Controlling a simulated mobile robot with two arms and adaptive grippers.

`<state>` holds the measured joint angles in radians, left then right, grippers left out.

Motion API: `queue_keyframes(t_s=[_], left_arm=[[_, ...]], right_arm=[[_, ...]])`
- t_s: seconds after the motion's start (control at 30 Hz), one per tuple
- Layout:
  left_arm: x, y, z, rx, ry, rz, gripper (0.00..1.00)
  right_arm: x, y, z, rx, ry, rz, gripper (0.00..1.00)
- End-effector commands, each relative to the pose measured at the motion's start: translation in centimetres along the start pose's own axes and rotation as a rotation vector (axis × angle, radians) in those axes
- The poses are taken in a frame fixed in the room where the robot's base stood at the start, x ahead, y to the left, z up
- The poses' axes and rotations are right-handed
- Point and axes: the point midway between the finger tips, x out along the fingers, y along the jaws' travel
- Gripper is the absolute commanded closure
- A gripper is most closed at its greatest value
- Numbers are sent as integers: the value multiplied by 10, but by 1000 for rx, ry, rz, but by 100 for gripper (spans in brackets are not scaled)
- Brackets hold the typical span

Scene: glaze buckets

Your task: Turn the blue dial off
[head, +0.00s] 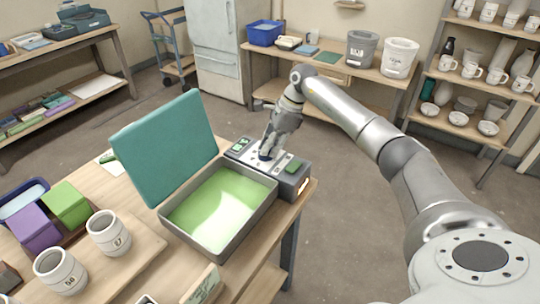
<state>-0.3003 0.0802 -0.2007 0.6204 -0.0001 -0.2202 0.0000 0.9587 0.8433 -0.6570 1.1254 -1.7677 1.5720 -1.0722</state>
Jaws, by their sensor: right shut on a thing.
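A dark grey control box (291,184) sits behind the tray of green glaze, on the table at the centre. The blue dial (264,156) is on the top of this box, and only a small dark blue part of it shows under my fingers. My right gripper (268,151) points down at the box and is shut on the dial. Its fingers hide most of the dial, so its pointer and setting cannot be read. A green switch or display (241,144) is on the left end of the box, and a green piece (294,165) is on its right. My left gripper is not in view.
The grey tray (218,240) of green liquid stands directly in front of the box, with a raised teal lid (160,150) at its left. Two white cups (108,233) stand at the front left. Open floor lies right of the table.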

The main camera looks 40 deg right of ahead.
Motion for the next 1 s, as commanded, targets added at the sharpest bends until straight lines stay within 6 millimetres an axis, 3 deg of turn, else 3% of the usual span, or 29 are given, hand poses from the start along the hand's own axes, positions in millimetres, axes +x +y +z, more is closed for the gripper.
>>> queue_keyframes(t_s=[0.03,0.4,1.0], left_arm=[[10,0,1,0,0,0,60],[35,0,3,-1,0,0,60],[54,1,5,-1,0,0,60]], right_arm=[[2,-2,-1,-38,0,13,100],[2,-6,1,-360,-1,148,100],[1,-10,4,-720,2,295,100]])
